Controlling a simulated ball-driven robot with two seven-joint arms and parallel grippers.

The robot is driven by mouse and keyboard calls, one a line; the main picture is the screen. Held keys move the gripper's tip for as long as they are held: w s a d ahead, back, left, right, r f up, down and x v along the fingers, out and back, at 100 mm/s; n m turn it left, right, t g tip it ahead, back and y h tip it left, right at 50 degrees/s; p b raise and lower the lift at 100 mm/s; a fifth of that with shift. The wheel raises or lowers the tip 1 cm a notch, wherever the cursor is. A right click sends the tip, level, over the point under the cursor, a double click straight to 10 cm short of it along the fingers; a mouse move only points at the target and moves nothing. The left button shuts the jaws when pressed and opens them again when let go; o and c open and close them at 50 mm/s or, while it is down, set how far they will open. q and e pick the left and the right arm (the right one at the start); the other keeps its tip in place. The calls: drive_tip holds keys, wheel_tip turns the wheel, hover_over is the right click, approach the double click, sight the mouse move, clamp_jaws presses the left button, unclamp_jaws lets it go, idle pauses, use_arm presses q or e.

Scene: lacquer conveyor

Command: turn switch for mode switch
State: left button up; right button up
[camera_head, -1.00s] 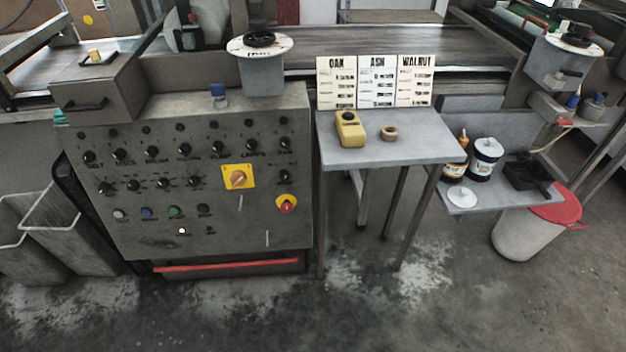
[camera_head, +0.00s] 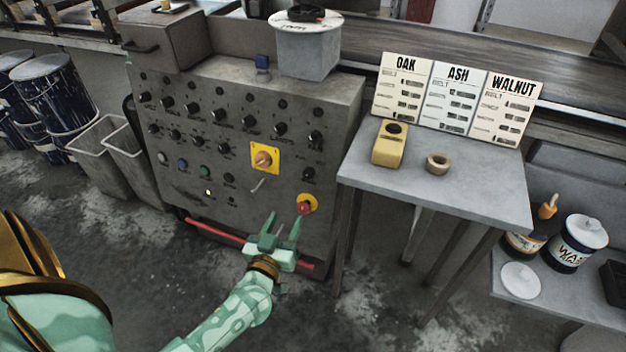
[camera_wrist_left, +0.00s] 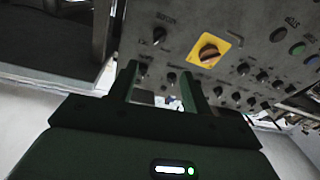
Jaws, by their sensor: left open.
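The control panel (camera_head: 228,105) is a grey, sloped box with rows of black knobs and several buttons. An orange rotary switch (camera_head: 263,159) on a yellow square plate sits right of its middle. The switch also shows in the left wrist view (camera_wrist_left: 208,52), beyond my fingertips. I cannot tell which knob is the mode switch. My left gripper (camera_head: 282,222) is open and empty, in front of the panel's lower right, below the orange switch and close to the red emergency button (camera_head: 304,207). It also shows in the left wrist view (camera_wrist_left: 160,78). My right gripper is not in view.
A grey side table (camera_head: 450,185) right of the panel holds a yellow device (camera_head: 390,145) and a small ring (camera_head: 437,163). Oak, ash and walnut cards (camera_head: 455,97) stand behind. Grey bins (camera_head: 105,150) stand left of the panel. A round-lidded container (camera_head: 306,45) is on top.

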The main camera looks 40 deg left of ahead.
sight(306, 177)
use_arm(q)
drive_tip(key=b+x, duration=0.4)
drive_tip(key=x, duration=1)
drive_tip(key=shift+w+f, duration=0.2)
drive_tip(key=shift+w, duration=0.05)
drive_tip(key=shift+w+a+r, duration=0.1)
drive_tip(key=shift+w, duration=0.35)
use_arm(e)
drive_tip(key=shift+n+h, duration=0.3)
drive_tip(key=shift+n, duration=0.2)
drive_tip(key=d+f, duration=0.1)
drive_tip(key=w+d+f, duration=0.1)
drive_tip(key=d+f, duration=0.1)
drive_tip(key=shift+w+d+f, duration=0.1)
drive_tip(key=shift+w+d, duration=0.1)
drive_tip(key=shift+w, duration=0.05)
use_arm(q)
drive_tip(key=shift+c, duration=0.3)
drive_tip(key=c, duration=0.9)
